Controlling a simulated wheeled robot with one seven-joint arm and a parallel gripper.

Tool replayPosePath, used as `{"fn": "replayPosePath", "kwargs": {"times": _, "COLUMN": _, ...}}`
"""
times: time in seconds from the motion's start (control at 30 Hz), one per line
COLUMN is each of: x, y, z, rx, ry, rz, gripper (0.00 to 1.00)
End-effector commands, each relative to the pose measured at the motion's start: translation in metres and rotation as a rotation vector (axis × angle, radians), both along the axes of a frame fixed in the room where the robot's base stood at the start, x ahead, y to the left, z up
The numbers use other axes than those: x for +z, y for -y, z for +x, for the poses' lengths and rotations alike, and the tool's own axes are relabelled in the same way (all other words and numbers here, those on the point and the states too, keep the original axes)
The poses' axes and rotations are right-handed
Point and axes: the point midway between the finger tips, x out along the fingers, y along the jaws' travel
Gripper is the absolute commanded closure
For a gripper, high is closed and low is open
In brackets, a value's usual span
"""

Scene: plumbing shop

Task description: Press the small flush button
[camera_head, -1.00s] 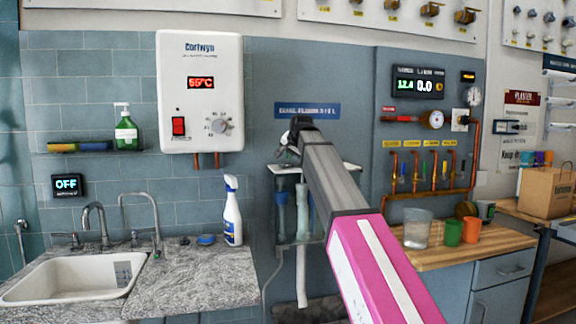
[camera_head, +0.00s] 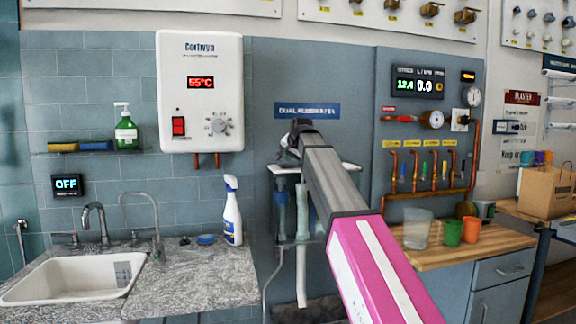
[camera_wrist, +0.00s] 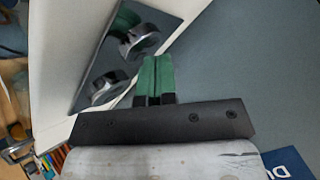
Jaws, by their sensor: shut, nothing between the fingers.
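In the wrist view, two round chrome flush buttons sit on a dark plate (camera_wrist: 113,50) on the white cistern lid (camera_wrist: 60,78). One button (camera_wrist: 140,40) is close beside my gripper's tips; the other button (camera_wrist: 106,89) lies lower left. I cannot tell which is the small one. My gripper (camera_wrist: 152,60) has green fingertips, shut together and empty. They lie just right of the upper button in the picture; contact cannot be made out.
A blue dual-flush sign (camera_head: 307,110) is on the wall just behind my wrist. A white water heater (camera_head: 200,92) hangs to the left. A spray bottle (camera_head: 232,212) stands on the counter. Cups, including a green cup (camera_head: 453,232), stand on the wooden worktop to the right.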

Motion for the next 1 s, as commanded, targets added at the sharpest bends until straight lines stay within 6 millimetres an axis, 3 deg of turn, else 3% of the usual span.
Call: {"fn": "replayPosePath", "kwargs": {"times": 1.0, "x": 0.013, "y": 0.000, "z": 0.000, "rx": 0.000, "ry": 0.000, "rz": 0.000, "gripper": 1.00}}
